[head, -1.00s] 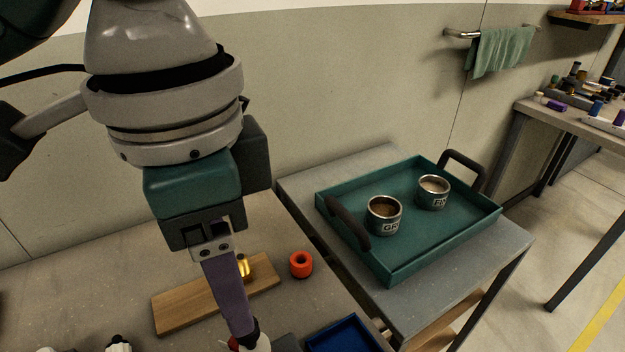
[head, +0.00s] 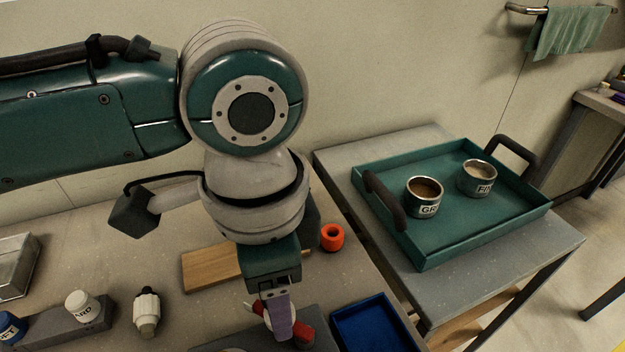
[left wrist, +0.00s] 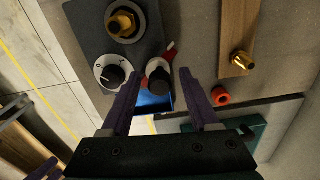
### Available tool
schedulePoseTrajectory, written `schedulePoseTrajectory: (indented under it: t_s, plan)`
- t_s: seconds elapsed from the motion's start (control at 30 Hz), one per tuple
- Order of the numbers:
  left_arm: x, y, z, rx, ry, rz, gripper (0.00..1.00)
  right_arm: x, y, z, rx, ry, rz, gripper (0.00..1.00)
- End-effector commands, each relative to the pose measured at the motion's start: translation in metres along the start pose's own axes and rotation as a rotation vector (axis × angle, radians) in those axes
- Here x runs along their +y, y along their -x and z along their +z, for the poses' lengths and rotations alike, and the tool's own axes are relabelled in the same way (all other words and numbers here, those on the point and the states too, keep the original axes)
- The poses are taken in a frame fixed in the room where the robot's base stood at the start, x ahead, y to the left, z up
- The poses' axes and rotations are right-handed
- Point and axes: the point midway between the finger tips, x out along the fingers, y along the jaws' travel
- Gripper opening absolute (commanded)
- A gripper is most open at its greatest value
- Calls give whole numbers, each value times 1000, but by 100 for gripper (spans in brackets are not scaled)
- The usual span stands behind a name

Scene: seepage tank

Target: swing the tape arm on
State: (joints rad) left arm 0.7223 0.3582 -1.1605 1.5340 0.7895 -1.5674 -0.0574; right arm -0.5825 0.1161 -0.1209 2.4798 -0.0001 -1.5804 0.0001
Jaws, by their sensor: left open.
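A dark panel (left wrist: 85,30) lies below my left gripper in the left wrist view. It carries a white dial (left wrist: 112,73) with a black pointer, and a black knob with a pale collar (left wrist: 158,80) and a red arm (left wrist: 169,52), which I take as the tape arm. The red arm also shows in the head view (head: 302,336), partly hidden behind a purple finger. My left gripper (head: 279,322) is open, its purple fingertips (left wrist: 158,84) on either side of the black knob in the wrist picture. I cannot tell whether they touch it.
A brass fitting (left wrist: 123,24) stands on the panel. A wooden board (head: 212,267), an orange ring (head: 332,237), a blue tray (head: 367,328) and a black-and-white bottle (head: 147,311) are nearby. A teal tray (head: 449,248) with two cups stands on the right table.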

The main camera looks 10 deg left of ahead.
Motion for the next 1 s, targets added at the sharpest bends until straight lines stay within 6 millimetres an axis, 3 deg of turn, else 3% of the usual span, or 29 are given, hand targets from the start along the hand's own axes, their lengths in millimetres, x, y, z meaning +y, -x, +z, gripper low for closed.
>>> schedulePoseTrajectory:
  t_s: [0.07, 0.6, 1.0]
  plan:
    - [0, 0, 0, 0, 0, 0, 61, 0, 0, 0, 1, 0, 1, 50]
    - [0, 0, 0, 0, 0, 0, 2, 2, 0, -1, 2, 6, 6, 50]
    - [0, 1, 0, 0, 8, 1, 0, 2, 2, -2, 3, 6, 6, 50]
